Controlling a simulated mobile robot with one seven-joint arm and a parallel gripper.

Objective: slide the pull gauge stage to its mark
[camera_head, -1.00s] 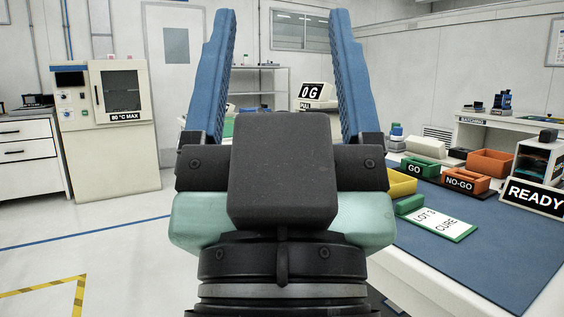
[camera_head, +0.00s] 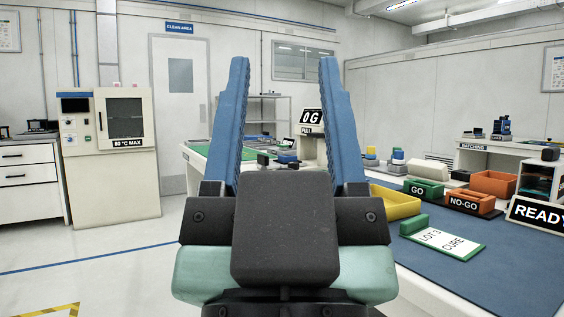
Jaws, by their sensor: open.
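The pull gauge's readout (camera_head: 311,122), marked "0 G" and "PULL", stands at the far bench, between my fingers in the picture. Low blue and dark parts (camera_head: 287,158) sit in front of it by a green mat (camera_head: 201,150). They are too small and partly covered by my fingers to tell which is the stage, and I cannot make out its mark. My gripper (camera_head: 284,62) is open and empty, its two blue fingers pointing forward and up, well short of that bench.
At right, a bench with a blue mat (camera_head: 520,265) carries a yellow bin (camera_head: 397,205), a GO bin (camera_head: 424,194), a NO-GO bin (camera_head: 473,203), a "LOT 3 CURE" card (camera_head: 444,242) and a READY sign (camera_head: 540,213). An oven (camera_head: 125,120) stands at left. Floor is clear at left.

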